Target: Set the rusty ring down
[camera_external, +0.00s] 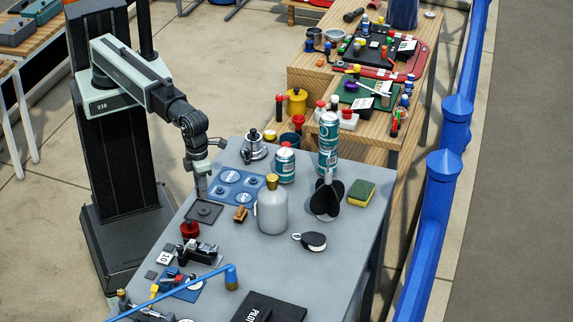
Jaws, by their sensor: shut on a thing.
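My gripper (200,190) points down over the left edge of the grey table (338,238). It is shut and sits just above or at a dark square plate (205,213); I cannot tell whether it touches. The rusty ring is too small or too hidden between the jaws to make out clearly. A blue panel (256,197) with round pale fittings lies just right of my gripper.
A white bottle (272,211) with a gold cap, two teal cans (285,166) (328,135), a silver pot (254,148) and a red knob (189,230) stand nearby. A sponge (361,195) lies right. A blue rod (180,290) crosses the front. Bare table shows right of the bottle.

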